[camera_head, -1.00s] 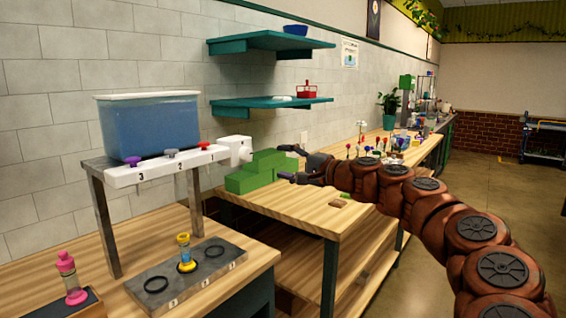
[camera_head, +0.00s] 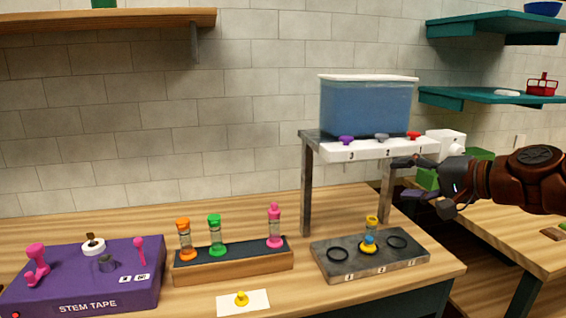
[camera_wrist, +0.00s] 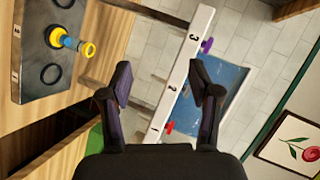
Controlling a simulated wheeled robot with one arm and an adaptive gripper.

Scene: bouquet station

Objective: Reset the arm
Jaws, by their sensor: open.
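My gripper (camera_head: 418,178) is at the right end of the water dispenser in the head view, held out from the right by my reddish-brown arm. In the wrist view the gripper (camera_wrist: 160,85) has its two dark fingers well apart with nothing between them. Beyond the fingers is the white dispenser bar (camera_wrist: 187,70) with its purple and red levers, in front of the blue water tank (camera_wrist: 215,90). The tank (camera_head: 368,108) stands on its metal frame in the head view.
A grey plate (camera_head: 345,268) with ring marks holds a yellow and blue vial (camera_head: 370,240). A wooden rack (camera_head: 235,268) holds orange, green and pink vials. The purple stem tape box (camera_head: 85,275) is at left. A yellow cap (camera_head: 241,298) lies on a white card. Teal shelves (camera_head: 490,97) hang at right.

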